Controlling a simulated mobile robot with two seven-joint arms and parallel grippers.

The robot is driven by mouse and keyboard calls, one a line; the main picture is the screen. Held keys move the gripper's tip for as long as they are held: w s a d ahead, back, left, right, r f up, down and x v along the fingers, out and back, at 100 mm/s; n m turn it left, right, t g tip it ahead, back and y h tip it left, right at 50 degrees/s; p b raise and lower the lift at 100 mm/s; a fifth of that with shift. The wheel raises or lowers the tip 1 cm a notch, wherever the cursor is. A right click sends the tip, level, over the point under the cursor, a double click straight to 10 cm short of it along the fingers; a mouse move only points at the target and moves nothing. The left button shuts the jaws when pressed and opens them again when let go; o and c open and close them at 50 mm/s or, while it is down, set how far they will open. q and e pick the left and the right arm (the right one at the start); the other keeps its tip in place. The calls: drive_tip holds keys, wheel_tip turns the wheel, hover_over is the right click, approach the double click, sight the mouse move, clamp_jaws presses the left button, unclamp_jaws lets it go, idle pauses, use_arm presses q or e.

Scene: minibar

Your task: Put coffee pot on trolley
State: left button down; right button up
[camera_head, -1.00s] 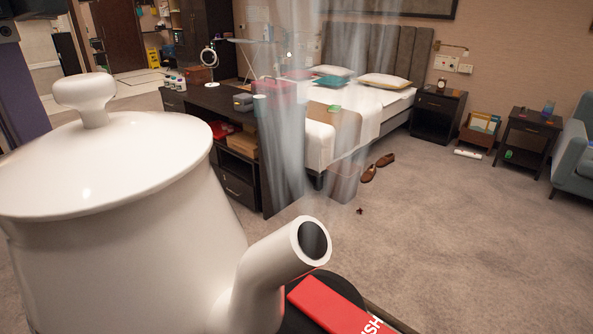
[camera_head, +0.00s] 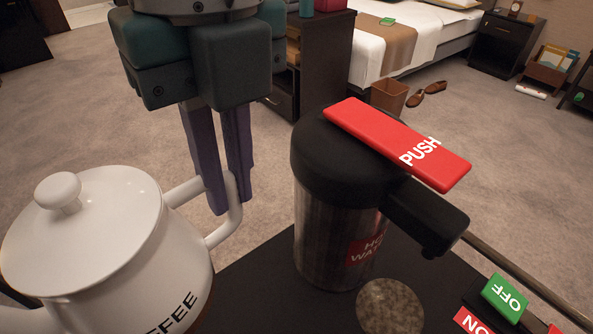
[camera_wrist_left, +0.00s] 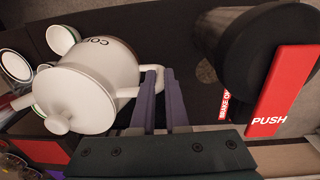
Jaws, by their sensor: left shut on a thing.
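The white coffee pot (camera_head: 85,235), with a knobbed lid and dark lettering, is at the lower left of the head view. Its handle points right, and its base is cut off. My left gripper (camera_head: 222,195) comes down from above, shut on the handle. The left wrist view also shows the pot (camera_wrist_left: 85,88) beside my left fingers (camera_wrist_left: 160,75). A dark flat top (camera_head: 245,292), perhaps the trolley's, lies right of the pot. I cannot tell whether the pot touches it. My right gripper is not in view.
A black and steel hot water dispenser (camera_head: 318,235) with a red PUSH lever stands close right of my left gripper. A round speckled disc (camera_head: 390,306) and a green OFF sign (camera_head: 505,297) are near its foot. White cups (camera_wrist_left: 62,38) stand beyond the pot.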

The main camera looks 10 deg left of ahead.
use_arm(q)
wheel_tip(320, 180, down, 20)
drive_tip(key=b, duration=0.4)
drive_tip(key=shift+b, duration=0.35)
drive_tip(key=c, duration=1.4)
unclamp_jaws()
drive_tip(key=shift+f, duration=0.1)
drive_tip(key=o, duration=0.5)
drive_tip(key=r+p, duration=0.1)
drive_tip(key=r, duration=0.5)
drive_tip(key=r+p, duration=0.1)
drive_tip(key=r, duration=0.5)
drive_tip(key=shift+w+d+r+p, duration=0.15)
drive_tip(key=shift+w+d+p, duration=0.05)
drive_tip(key=shift+p, duration=0.15)
